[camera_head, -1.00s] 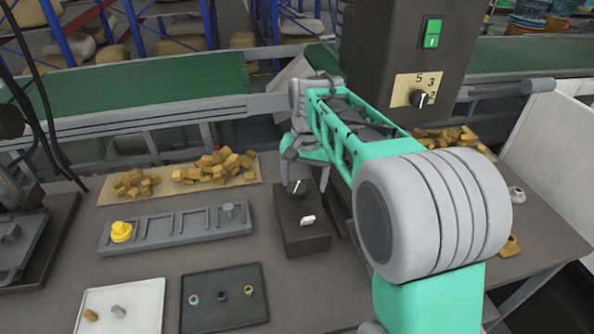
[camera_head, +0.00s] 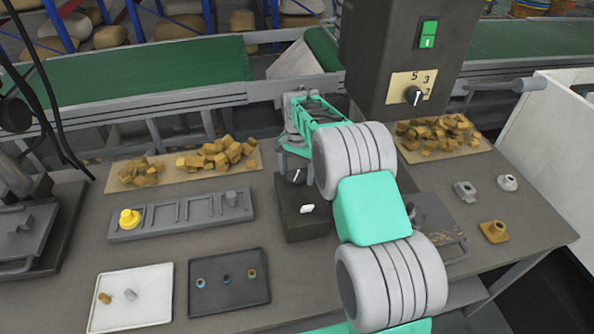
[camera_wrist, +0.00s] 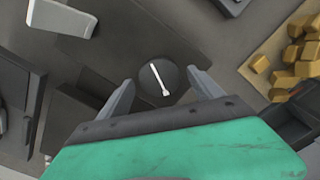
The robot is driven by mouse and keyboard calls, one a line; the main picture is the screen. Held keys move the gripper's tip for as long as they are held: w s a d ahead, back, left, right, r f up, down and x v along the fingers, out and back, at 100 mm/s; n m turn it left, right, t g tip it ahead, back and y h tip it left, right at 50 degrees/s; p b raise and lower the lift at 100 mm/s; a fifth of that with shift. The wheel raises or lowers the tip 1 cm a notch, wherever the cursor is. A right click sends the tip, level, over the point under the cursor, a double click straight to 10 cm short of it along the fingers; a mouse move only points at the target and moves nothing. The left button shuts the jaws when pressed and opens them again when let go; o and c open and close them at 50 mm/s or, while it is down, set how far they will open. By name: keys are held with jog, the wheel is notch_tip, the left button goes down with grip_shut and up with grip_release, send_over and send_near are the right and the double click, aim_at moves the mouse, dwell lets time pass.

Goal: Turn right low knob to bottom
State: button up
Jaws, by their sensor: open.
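The low knob (camera_head: 297,177) is a round black knob with a white pointer line. It sits on top of a dark box (camera_head: 306,226) on the table, behind a white switch (camera_head: 307,209). In the head view its pointer leans up and to the right. In the wrist view the knob (camera_wrist: 172,72) has its pointer slanting from upper left to lower right. My gripper (camera_wrist: 160,80) is open, one finger on each side of the knob in that view; I cannot tell whether they touch it. In the head view my arm partly hides my gripper (camera_head: 293,155).
A tall dark cabinet (camera_head: 385,60) stands behind, with a green switch (camera_head: 428,34) and a numbered upper knob (camera_head: 413,96). A grey slotted rack (camera_head: 182,216) is left of the box. Yellow blocks (camera_head: 438,135) lie to the right. A dark tray (camera_head: 228,300) is in front.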

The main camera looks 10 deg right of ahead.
jog(key=shift+c, duration=0.5)
jog(key=c, duration=1.3)
jog(key=shift+o, duration=0.2)
